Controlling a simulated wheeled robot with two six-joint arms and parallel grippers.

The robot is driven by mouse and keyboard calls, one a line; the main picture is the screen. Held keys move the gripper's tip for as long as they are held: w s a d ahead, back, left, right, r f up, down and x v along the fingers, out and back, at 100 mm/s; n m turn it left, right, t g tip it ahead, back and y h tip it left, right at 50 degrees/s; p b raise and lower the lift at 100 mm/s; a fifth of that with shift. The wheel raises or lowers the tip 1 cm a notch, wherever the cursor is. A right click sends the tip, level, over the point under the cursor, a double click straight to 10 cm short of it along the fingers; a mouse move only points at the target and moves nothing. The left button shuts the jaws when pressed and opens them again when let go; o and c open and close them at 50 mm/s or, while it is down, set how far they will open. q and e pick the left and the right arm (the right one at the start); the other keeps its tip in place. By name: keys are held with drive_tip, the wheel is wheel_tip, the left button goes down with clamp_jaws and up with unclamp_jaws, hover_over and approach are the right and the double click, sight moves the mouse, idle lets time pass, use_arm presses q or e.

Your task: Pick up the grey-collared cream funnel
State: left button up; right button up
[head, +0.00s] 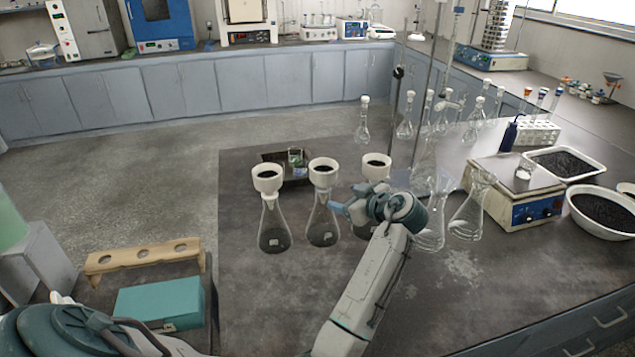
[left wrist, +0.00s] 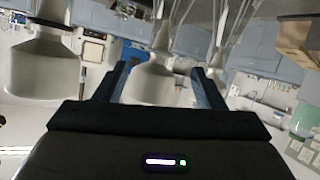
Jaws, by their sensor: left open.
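Three cream-white funnels with dark openings sit on glass flasks: a left funnel (head: 267,178), a middle funnel (head: 323,172) and a right funnel (head: 376,166). I cannot tell the collar colours apart in the head view. My left gripper (head: 337,208) is open, low beside the middle flask (head: 323,226). In the left wrist view, which looks upside down, a funnel (left wrist: 150,82) shows between the open blue fingers (left wrist: 160,85). I cannot tell whether they touch it. Another funnel (left wrist: 42,75) with a dark band shows at left, and part of a third (left wrist: 215,68) at right.
Clear flasks (head: 467,212) stand right of my left arm. A dark tray (head: 270,157) lies behind the funnels. The front left of the table is clear. A wooden rack (head: 143,256) stands at left.

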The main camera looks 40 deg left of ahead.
sight(328, 192)
use_arm(q)
drive_tip(key=x, duration=0.1)
drive_tip(key=p+x, duration=0.1)
drive_tip(key=x, duration=0.2)
drive_tip(key=shift+w+a+r+p, duration=0.2)
drive_tip(key=shift+a+p, duration=0.15)
drive_tip(key=shift+a, duration=0.05)
drive_tip(key=shift+w+a+f, duration=0.1)
drive_tip(key=shift+a+f, duration=0.05)
drive_tip(key=shift+a, duration=0.1)
drive_tip(key=shift+w+a+f+p, duration=0.15)
drive_tip(key=shift+a+p, duration=0.45)
drive_tip(key=shift+p, duration=0.05)
drive_tip(key=p+x, duration=0.1)
drive_tip(key=x, duration=0.2)
drive_tip(key=shift+a+f+p, duration=0.15)
drive_tip(key=shift+f+p, duration=0.1)
drive_tip(key=shift+p, duration=0.15)
drive_tip(key=shift+w+a+f, duration=0.1)
drive_tip(key=shift+a+f, duration=0.2)
drive_tip(key=shift+d, duration=0.1)
drive_tip(key=shift+c, duration=0.4)
use_arm(e)
drive_tip(key=r, duration=0.4)
drive_tip(key=shift+s+a+r, duration=0.1)
drive_tip(key=shift+s+r, duration=0.2)
drive_tip(key=shift+s, duration=0.05)
